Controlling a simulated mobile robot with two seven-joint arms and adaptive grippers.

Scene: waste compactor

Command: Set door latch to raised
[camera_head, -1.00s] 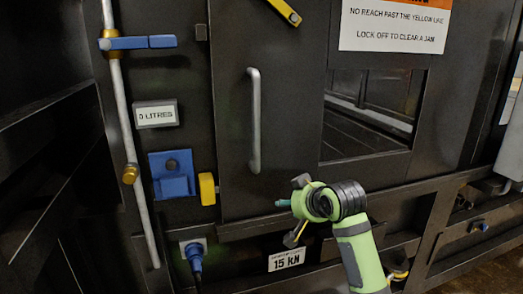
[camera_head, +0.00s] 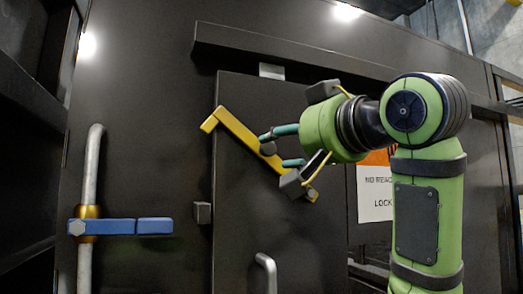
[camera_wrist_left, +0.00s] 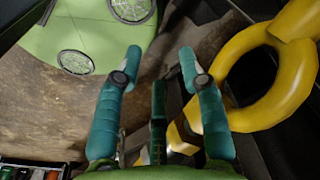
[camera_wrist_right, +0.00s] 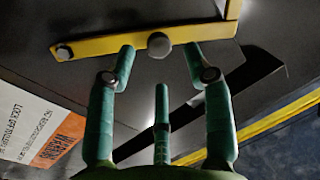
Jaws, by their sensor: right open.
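The door latch (camera_head: 237,128) is a yellow bar on the dark door, tilted from upper left down to lower right, with a bent upper-left end. A grey round knob (camera_head: 268,148) stands out from it. My right gripper (camera_head: 276,151) is open, its teal fingertips on either side of the knob; contact cannot be told. The right wrist view shows the knob (camera_wrist_right: 159,45) between the spread fingers, with a bolt at one bar end. My left gripper (camera_wrist_left: 158,72) is open and empty, seen only in its wrist view.
A blue lever (camera_head: 120,227) sits on a vertical rod (camera_head: 92,180) at left. A grey door handle (camera_head: 265,272) is below the latch. A warning sign (camera_head: 375,195) is partly behind my right arm. A yellow ring (camera_wrist_left: 270,65) is near my left gripper.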

